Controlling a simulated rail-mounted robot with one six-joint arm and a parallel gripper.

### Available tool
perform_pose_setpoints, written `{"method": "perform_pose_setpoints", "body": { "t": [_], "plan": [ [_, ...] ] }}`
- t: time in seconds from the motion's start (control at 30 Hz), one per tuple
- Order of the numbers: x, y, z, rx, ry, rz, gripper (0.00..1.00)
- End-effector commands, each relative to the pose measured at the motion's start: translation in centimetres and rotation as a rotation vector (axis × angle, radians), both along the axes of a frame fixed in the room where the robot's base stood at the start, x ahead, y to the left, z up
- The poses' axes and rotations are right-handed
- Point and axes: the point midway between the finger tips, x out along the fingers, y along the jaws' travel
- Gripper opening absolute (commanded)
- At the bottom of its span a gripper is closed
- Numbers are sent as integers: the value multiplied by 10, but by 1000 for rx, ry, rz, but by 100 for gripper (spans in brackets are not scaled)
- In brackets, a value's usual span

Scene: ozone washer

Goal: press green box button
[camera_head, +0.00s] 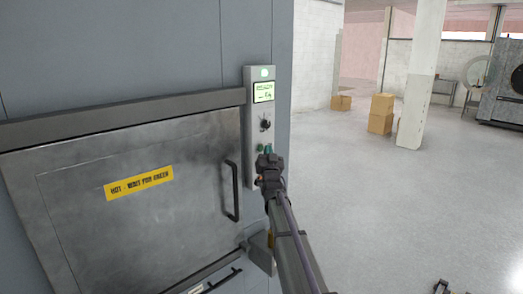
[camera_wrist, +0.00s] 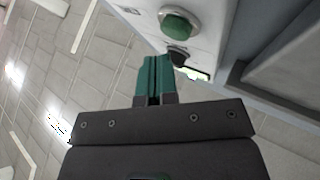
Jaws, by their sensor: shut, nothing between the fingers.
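The grey control box (camera_head: 253,110) is fixed to the wall beside the machine door. A round green button with a pale metal ring shows on it in the wrist view (camera_wrist: 180,24). In the head view a small green button (camera_head: 260,147) shows low on the box, just left of my gripper (camera_head: 268,150). In the wrist view my gripper (camera_wrist: 158,60) has its teal fingers together with nothing between them. The fingertips point toward the box, close to a black knob and below the green button in the picture. I cannot tell whether they touch the box.
Above the buttons are a black knob (camera_head: 265,124), a lit display (camera_head: 263,92) and a green lamp (camera_head: 264,72). The steel door (camera_head: 140,200) has a black handle (camera_head: 231,192) left of my arm. Cardboard boxes (camera_head: 380,114) stand far off.

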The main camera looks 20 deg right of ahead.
Motion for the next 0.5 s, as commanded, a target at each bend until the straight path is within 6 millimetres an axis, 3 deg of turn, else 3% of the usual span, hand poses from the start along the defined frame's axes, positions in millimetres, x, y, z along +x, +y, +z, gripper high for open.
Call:
{"method": "perform_pose_setpoints", "body": {
  "t": [0.5],
  "plan": [
    [8,3,0,0,0,0,0]
  ]
}}
